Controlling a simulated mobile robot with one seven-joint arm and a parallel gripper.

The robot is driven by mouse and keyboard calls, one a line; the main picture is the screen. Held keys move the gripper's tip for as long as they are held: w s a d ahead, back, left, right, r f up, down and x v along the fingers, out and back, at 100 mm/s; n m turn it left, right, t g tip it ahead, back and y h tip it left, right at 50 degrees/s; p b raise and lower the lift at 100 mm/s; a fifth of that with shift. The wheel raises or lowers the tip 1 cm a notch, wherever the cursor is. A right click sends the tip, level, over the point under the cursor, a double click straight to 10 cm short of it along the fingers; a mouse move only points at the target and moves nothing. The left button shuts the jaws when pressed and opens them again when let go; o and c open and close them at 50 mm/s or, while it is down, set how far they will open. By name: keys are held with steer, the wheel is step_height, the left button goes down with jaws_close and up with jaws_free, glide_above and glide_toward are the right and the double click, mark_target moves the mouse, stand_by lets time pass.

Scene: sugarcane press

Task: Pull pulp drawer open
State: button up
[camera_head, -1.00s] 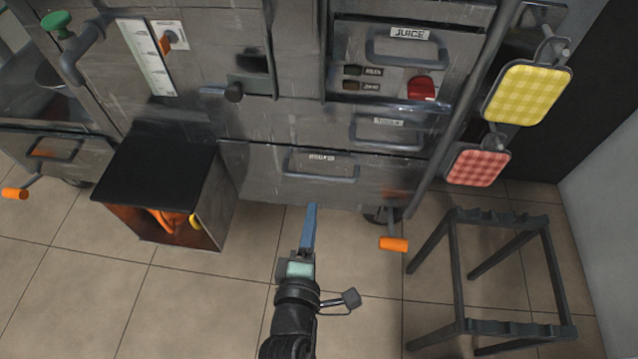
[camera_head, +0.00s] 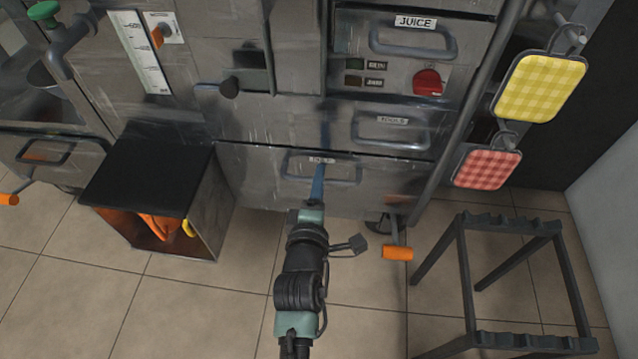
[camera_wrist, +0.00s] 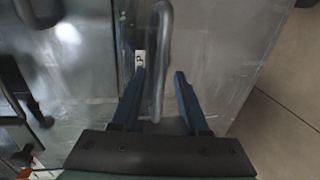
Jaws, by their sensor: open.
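The pulp drawer (camera_head: 250,170) is the wide metal drawer low on the press, and its front sits flush with the cabinet. Its grey bar handle (camera_head: 345,181) is partly covered by my gripper (camera_head: 319,170), whose blue fingers reach up to it. In the wrist view the handle (camera_wrist: 164,40) runs up the picture and passes between the two open fingers of my gripper (camera_wrist: 160,78), with a gap showing on both sides. The label (camera_wrist: 139,58) beside it shows a "P"; the rest is hidden by a finger.
Above are another handled drawer (camera_head: 365,128) and the juice panel (camera_head: 460,50) with a red knob (camera_head: 428,82). A black-topped box (camera_head: 145,170) stands left. An orange pedal (camera_head: 397,253) and a dark metal stand (camera_head: 470,270) are to the right. The tiled floor between is clear.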

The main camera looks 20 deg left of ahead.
jaws_close()
stand_by(1.3)
